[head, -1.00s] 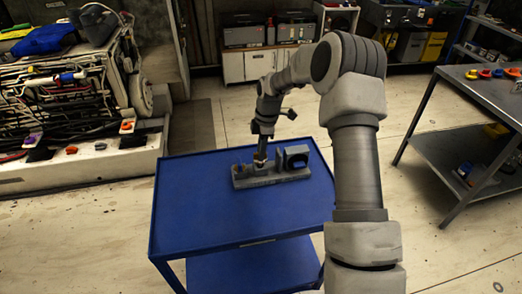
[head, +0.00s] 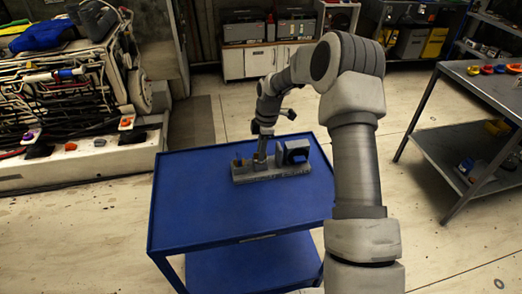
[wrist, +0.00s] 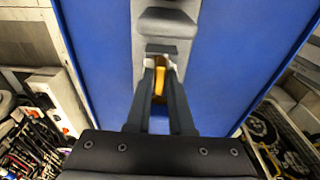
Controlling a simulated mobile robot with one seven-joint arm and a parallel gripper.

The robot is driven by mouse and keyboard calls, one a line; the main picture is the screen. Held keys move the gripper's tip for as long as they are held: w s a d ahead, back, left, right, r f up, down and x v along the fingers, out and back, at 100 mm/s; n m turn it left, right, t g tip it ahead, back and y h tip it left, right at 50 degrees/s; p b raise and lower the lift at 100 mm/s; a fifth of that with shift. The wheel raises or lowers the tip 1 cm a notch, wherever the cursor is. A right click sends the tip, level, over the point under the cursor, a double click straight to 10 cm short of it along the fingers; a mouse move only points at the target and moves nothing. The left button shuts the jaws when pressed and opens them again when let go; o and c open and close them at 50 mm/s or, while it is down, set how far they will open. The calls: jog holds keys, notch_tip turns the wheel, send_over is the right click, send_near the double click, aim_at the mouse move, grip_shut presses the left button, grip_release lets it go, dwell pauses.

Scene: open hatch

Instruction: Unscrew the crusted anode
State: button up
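A grey fixture (head: 272,173) with a long flat base sits on top of the blue cart. A dark block (head: 293,152) stands at its right end and a small upright part (head: 239,161) at its left end. My gripper (head: 259,164) points down onto the base between them. In the wrist view, my gripper's fingers (wrist: 161,68) stand on either side of a narrow orange-yellow piece (wrist: 160,82), with pale patches at the tips. This piece may be the anode; I cannot tell whether the fingers press on it. Its lower end is hidden.
The blue cart top (head: 200,205) is otherwise clear. A grey metal table (head: 480,88) with small coloured parts stands at the right. An open machine hatch (head: 65,100) with cables is at the left. Cabinets (head: 262,60) stand at the back.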

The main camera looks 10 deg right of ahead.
jog(key=o, duration=0.4)
jog(key=r, duration=0.5)
jog(key=d+r, duration=0.1)
jog(key=r, duration=0.5)
jog(key=d+r, duration=0.1)
jog(key=r, duration=0.5)
jog(key=shift+r+p, duration=0.2)
jog(key=shift+p, duration=0.2)
jog(key=s+a+r+m+t+h, duration=0.25)
jog(key=s+r+m, duration=0.55)
jog(key=s+r, duration=0.65)
jog(key=s+f+m+t, duration=0.1)
jog(key=s+m, duration=0.2)
jog(key=s, duration=0.3)
jog(key=s+f+m+t, duration=0.1)
jog(key=s+m, duration=0.2)
jog(key=s, duration=0.4)
jog(key=s+f+m+t+y, duration=0.1)
jog(key=s+m, duration=0.3)
jog(key=s, duration=0.3)
jog(key=shift+d+f, duration=0.1)
jog(key=shift+f, duration=0.2)
